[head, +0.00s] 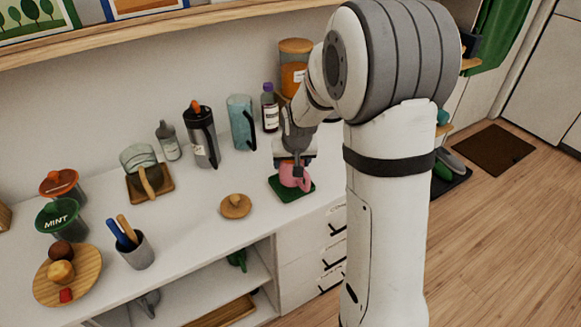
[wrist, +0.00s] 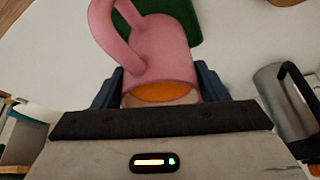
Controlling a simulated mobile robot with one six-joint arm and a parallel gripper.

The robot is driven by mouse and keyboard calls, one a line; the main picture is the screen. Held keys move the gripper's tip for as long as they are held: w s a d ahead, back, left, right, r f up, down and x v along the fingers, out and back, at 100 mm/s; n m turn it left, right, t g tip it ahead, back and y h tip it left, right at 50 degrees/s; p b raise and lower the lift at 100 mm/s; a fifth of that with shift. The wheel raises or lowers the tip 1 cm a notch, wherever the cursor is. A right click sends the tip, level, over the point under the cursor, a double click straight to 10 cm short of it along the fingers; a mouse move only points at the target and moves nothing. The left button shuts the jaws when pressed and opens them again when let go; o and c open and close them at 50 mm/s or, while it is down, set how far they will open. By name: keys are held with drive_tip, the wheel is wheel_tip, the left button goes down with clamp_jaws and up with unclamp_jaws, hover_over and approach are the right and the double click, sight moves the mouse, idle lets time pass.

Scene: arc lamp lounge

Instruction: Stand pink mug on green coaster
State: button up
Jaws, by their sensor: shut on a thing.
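The pink mug (head: 294,178) is at the green coaster (head: 291,190) near the right end of the counter, below my gripper (head: 297,163). The mug also shows in the wrist view (wrist: 162,45), between the two dark blue fingers of my gripper (wrist: 160,88), with its handle toward the upper left. My gripper is shut on the mug. The coaster shows in the wrist view (wrist: 188,18) beyond the mug. I cannot tell whether the mug's base touches the coaster. Something orange shows within the mug's rim.
A wooden-knobbed lid (head: 235,206) lies left of the coaster. Behind stand a dark jug (head: 201,138), a blue pitcher (head: 241,122) and a dark bottle (head: 270,108). A pen cup (head: 136,251) and a round wooden board (head: 45,287) are farther left. The counter's front edge is close.

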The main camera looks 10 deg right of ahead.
drive_tip(key=shift+f, duration=0.95)
drive_tip(key=shift+f, duration=0.25)
drive_tip(key=o, duration=1.4)
drive_tip(key=shift+r, duration=0.1)
